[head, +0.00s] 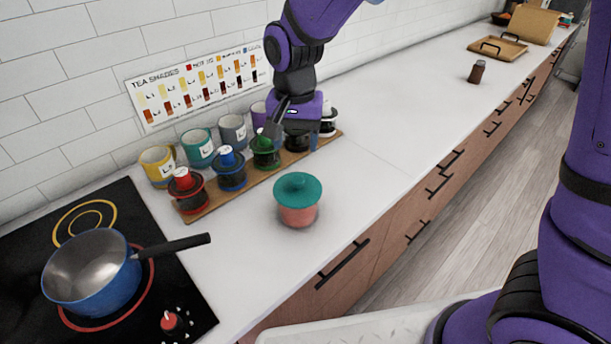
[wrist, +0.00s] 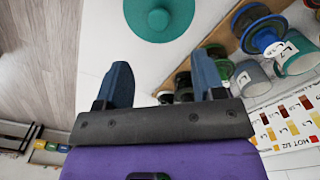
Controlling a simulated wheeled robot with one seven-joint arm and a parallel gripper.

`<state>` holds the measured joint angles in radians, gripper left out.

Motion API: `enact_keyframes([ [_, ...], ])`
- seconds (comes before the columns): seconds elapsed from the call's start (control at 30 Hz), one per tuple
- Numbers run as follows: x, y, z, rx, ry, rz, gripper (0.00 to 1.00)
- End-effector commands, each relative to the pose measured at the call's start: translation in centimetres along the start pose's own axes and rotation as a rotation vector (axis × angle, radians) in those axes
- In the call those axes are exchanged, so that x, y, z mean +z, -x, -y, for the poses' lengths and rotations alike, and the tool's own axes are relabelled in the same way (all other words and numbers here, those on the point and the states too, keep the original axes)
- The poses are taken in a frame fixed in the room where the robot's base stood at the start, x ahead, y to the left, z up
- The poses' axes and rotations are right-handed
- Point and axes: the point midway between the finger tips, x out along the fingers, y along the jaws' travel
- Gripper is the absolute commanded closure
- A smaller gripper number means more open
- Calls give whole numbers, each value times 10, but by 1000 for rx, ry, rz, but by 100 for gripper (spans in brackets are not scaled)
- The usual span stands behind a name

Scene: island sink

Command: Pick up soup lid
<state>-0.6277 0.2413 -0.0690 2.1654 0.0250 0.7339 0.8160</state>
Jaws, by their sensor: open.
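The soup lid (head: 298,187) is a round teal lid with a small knob on top. It sits on a pink pot (head: 298,215) on the white counter. In the wrist view the lid (wrist: 178,22) shows at the top edge, partly cut off, beyond my fingertips. My gripper (head: 297,132) is over the wooden board, behind the lid as seen from the head, and apart from it. In the wrist view my gripper (wrist: 162,78) has its two fingers spread, with nothing held between them.
A wooden board (head: 200,212) carries several coloured lidded jars beside my gripper, with mugs (head: 200,147) behind. A blue saucepan (head: 90,280) stands on the black stove at left, its handle reaching toward the pot. The counter right of the pot is clear up to a brown bottle (head: 477,72).

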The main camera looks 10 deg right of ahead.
Motion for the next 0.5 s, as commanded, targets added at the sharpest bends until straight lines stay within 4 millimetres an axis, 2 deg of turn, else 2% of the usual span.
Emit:
enact_keyframes([
  [0.3, 1, -43, 1, 5, -1, 4, 37],
  [0.5, 1, -57, 1, 2, -2, 2, 37],
])
